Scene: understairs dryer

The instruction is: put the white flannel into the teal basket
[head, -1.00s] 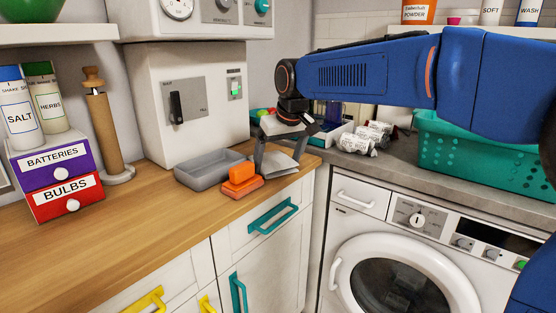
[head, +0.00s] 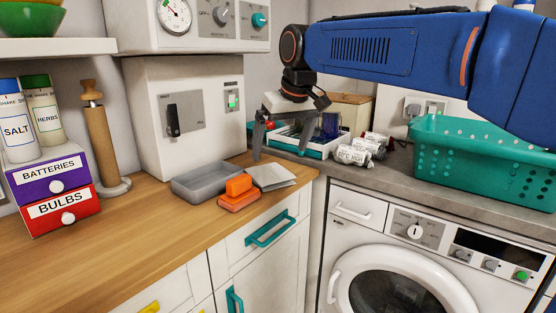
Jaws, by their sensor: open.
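A pale grey-white folded cloth, which looks like the white flannel (head: 272,176), lies on the wooden worktop near its right corner. It is beside the orange sponges and the grey tray. My gripper (head: 281,152) is open and empty above and behind the cloth, its two grey fingers apart and pointing down. The fingers do not touch the cloth. The teal basket (head: 463,182) stands on the grey counter at the right, above the washing machine. Its inside is mostly hidden by its front wall and I cannot tell what it holds.
Orange sponges (head: 238,192) and a grey tray (head: 205,184) sit left of the cloth. A white-and-teal tray (head: 318,150) with small items is behind my gripper. Several white rolls (head: 352,155) lie between it and the basket. My blue arm spans above the basket.

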